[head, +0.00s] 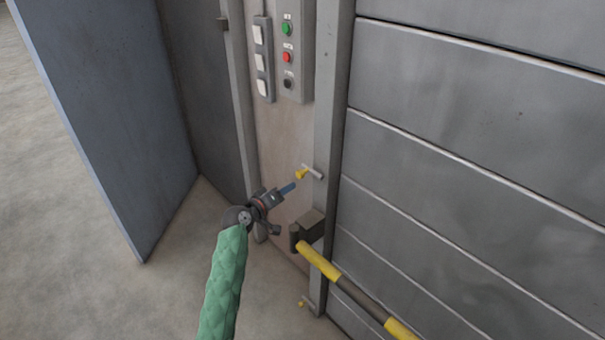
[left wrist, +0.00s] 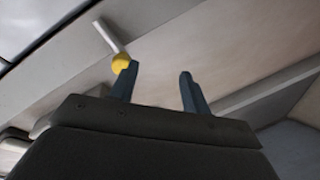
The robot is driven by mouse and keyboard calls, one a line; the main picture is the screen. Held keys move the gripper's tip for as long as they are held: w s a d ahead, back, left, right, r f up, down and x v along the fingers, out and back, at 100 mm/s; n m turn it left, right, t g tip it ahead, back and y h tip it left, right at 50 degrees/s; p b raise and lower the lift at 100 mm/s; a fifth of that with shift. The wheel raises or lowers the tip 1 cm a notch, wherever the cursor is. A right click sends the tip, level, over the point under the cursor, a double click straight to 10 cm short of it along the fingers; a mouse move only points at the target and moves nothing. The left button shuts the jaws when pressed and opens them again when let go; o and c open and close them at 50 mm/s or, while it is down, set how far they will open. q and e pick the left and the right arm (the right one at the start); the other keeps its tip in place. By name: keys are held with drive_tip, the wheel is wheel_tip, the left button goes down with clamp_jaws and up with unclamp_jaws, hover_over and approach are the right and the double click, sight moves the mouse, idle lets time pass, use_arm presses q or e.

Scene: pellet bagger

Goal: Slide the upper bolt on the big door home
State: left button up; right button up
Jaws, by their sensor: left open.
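The upper bolt (head: 312,171) is a short pale metal rod with a yellow knob (head: 301,174), on the frame post at the left edge of the big grey door (head: 450,130). My left gripper (head: 288,188) is just left of and below the knob, its blue fingers pointing towards it. In the left wrist view the gripper (left wrist: 162,84) is open with nothing between its fingers. The knob (left wrist: 120,62) appears there at the tip of the left finger, outside the gap; I cannot tell whether they touch. My right gripper is not in view.
A yellow-and-black bar (head: 350,284) with a dark bracket (head: 308,228) juts out below the upper bolt. A lower bolt (head: 301,303) sits near the floor. A button panel (head: 288,55) is above. A blue-grey panel (head: 100,110) stands at left, with clear floor beside it.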

sight(298, 175)
use_arm(q)
drive_tip(key=shift+n+h, duration=0.4)
drive_tip(key=shift+h, duration=0.5)
drive_tip(key=r, duration=0.2)
drive_tip(key=s+r, duration=0.1)
drive_tip(key=r, duration=0.1)
drive_tip(key=shift+d, duration=0.4)
drive_tip(key=shift+s+d+r+t, duration=0.1)
drive_tip(key=shift+d+r+t, duration=0.05)
drive_tip(key=shift+r+t, duration=0.15)
drive_tip(key=shift+n, duration=0.3)
drive_tip(key=p+x, duration=0.2)
drive_tip(key=x, duration=0.4)
drive_tip(key=shift+d, duration=0.15)
drive_tip(key=shift+p+x, duration=0.35)
drive_tip(key=shift+x, duration=0.45)
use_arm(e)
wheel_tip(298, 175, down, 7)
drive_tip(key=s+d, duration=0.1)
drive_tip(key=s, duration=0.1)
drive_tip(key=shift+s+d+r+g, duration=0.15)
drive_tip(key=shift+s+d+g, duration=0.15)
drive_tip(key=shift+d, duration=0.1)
use_arm(q)
drive_tip(key=shift+f, duration=0.1)
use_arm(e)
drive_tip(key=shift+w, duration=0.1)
use_arm(q)
clamp_jaws()
